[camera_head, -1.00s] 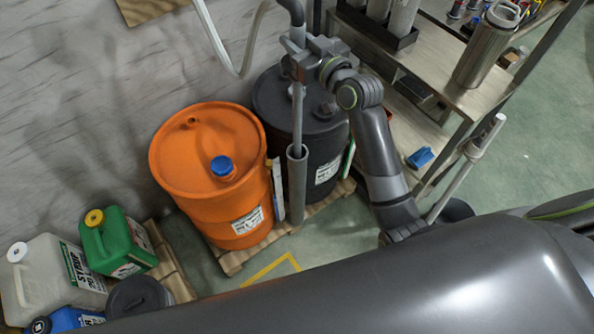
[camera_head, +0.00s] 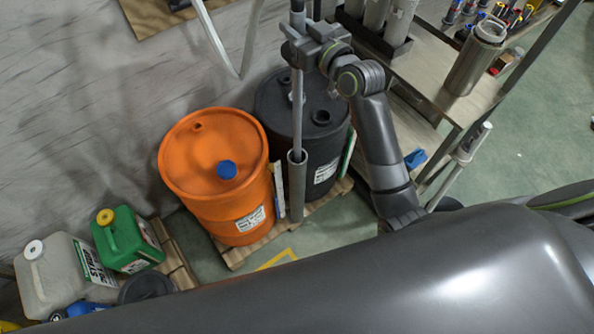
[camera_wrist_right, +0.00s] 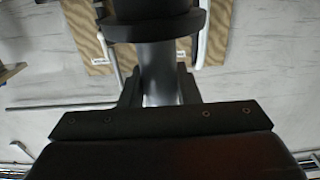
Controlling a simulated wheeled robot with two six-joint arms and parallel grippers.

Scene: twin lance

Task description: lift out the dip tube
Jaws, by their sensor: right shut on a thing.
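The dip tube (camera_head: 297,112) is a thin grey upright pipe in the head view. My right gripper (camera_head: 300,48) is shut on its upper part, and a darker piece continues above the jaws out of the frame. The tube's lower end goes into the mouth of a wider grey upright sleeve (camera_head: 297,188) in front of the drums, so its tip is hidden. In the right wrist view the grey tube (camera_wrist_right: 158,75) stands between the jaws below a dark collar (camera_wrist_right: 153,27). My left gripper is not in view.
An orange drum (camera_head: 205,175) with a blue cap and a black drum (camera_head: 275,105) stand on a pallet (camera_head: 235,255) behind the sleeve. A shelf (camera_head: 435,70) with a steel flask (camera_head: 475,58) is at right. Jugs (camera_head: 125,240) stand at lower left.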

